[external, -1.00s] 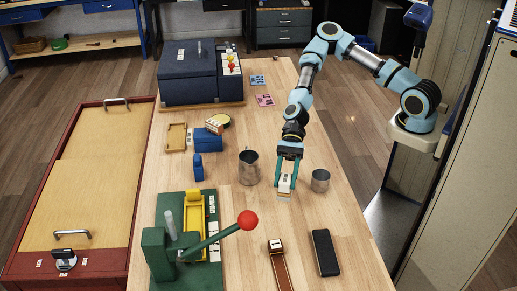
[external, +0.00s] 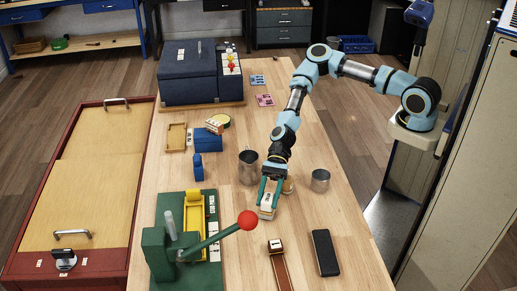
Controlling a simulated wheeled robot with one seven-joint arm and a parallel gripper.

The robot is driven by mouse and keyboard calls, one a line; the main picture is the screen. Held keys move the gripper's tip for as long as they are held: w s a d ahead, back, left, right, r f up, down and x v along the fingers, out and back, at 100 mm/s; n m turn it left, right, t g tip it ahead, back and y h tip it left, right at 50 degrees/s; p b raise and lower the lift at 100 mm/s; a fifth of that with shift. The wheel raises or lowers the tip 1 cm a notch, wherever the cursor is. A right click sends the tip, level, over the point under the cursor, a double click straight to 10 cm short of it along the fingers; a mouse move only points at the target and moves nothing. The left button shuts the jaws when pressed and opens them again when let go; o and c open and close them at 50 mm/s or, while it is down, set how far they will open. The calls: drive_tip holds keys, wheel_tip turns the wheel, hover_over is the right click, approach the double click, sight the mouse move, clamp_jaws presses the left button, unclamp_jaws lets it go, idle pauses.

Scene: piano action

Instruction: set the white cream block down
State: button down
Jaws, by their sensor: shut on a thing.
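The white cream block (external: 267,211) is between the fingers of my gripper (external: 269,199), which is shut on it. My gripper points down over the middle of the wooden table. The block is low, close to the tabletop, and I cannot tell whether it touches the wood. The fingers and wrist hide its upper part.
A metal pitcher (external: 248,169) stands just behind and left of my gripper, and a metal cup (external: 320,180) stands to the right. A small tan piece (external: 289,186) shows beside my fingers. The green press (external: 160,256) has a red-knobbed lever (external: 247,220) reaching close in front.

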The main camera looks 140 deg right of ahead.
drive_tip(key=shift+f, duration=0.25)
drive_tip(key=shift+f, duration=0.15)
drive_tip(key=shift+c, duration=1.8)
unclamp_jaws()
